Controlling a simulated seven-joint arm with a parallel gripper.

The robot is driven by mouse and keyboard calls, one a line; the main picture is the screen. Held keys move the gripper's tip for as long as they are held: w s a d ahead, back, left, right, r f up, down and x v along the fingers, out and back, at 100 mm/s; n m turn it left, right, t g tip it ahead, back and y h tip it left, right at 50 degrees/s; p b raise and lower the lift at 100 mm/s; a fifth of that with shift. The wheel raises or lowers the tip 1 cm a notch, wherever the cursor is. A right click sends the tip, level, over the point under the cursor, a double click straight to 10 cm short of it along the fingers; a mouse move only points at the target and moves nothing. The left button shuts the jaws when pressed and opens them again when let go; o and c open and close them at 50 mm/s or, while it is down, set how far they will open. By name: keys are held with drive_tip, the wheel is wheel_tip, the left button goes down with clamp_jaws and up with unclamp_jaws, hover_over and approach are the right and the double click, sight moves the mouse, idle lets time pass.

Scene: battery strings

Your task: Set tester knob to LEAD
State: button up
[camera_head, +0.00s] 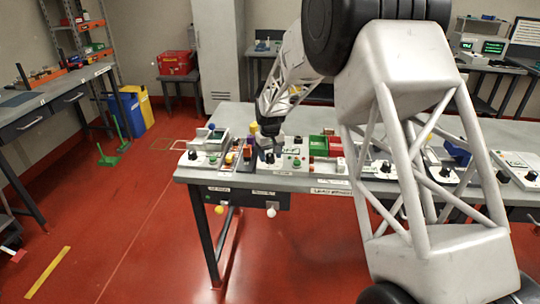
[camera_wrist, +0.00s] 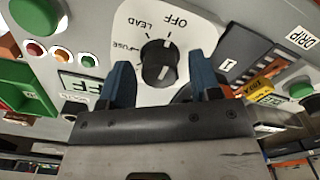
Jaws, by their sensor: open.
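The tester panel (camera_wrist: 130,22) is white, with a round black knob (camera_wrist: 159,62) labelled OFF, LEAD and FUSE. My gripper (camera_wrist: 162,76) is open, with one blue finger on each side of the knob. I see a gap beside the knob and cannot tell whether either finger touches it. In the head view my gripper (camera_head: 267,143) is over the tester at the bench's left part, and the knob is small and partly hidden there.
A green button (camera_wrist: 35,18), small coloured lamps (camera_wrist: 60,54) and a display (camera_wrist: 80,86) reading "FF" are left of the knob. A dark part marked 1 (camera_wrist: 240,52) and a yellow block (camera_wrist: 262,88) are to its right. Green and red bins (camera_head: 318,145) stand beside the tester.

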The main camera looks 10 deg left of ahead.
drive_tip(key=shift+c, duration=0.4)
drive_tip(key=c, duration=0.7)
drive_tip(key=shift+n, duration=0.3)
drive_tip(key=n, duration=0.4)
drive_tip(key=shift+n, duration=0.6)
